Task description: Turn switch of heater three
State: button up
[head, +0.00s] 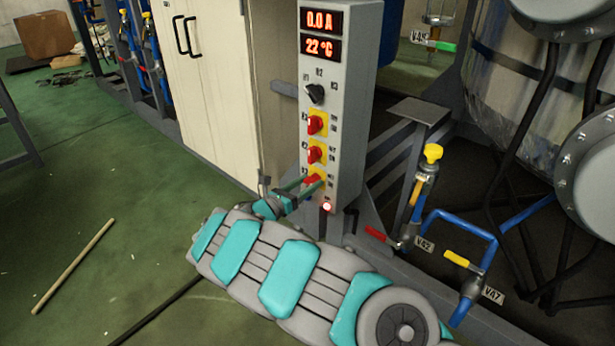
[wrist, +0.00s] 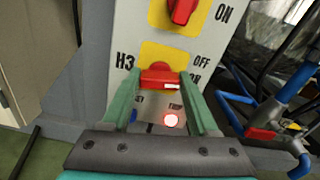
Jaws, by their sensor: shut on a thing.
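The heater control panel (head: 345,110) is a grey upright box with red displays reading 0.0 A and 22 °C. The heater three switch (wrist: 159,75) is a red knob on a yellow plate marked H3, with OFF and ON labels at its right. It is the lowest red knob in the head view (head: 313,180). My gripper (wrist: 160,82) is shut on this knob, one green finger on each side; it also shows in the head view (head: 307,186). The knob's white mark points right; the fingers partly cover the plate and the ON label.
Two more red switches (head: 316,124) (head: 315,154) and a black knob (head: 315,93) sit above on the panel. A red light (head: 327,206) glows below. Valves on blue pipes (head: 455,225) stand close at right.

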jog(key=n+p, duration=0.2)
jog(key=p, duration=0.1)
jog(key=n+p, duration=0.1)
jog(key=shift+a+r+n, duration=0.1)
jog(key=shift+r+n, duration=0.15)
jog(key=shift+n, duration=0.15)
jog(key=n+p, duration=0.2)
jog(key=n, duration=0.1)
jog(key=shift+f+n+p, duration=0.15)
jog(key=shift+n+p, duration=0.15)
jog(key=shift+p, duration=0.1)
jog(key=n+p, duration=0.2)
jog(key=n, duration=0.2)
jog(key=shift+w+f, duration=0.1)
jog(key=shift+f, duration=0.05)
jog(key=shift+a+f+n+p, duration=0.1)
jog(key=shift+n+p, duration=0.3)
jog(key=shift+n, duration=1.8)
jog(key=o, duration=1.4)
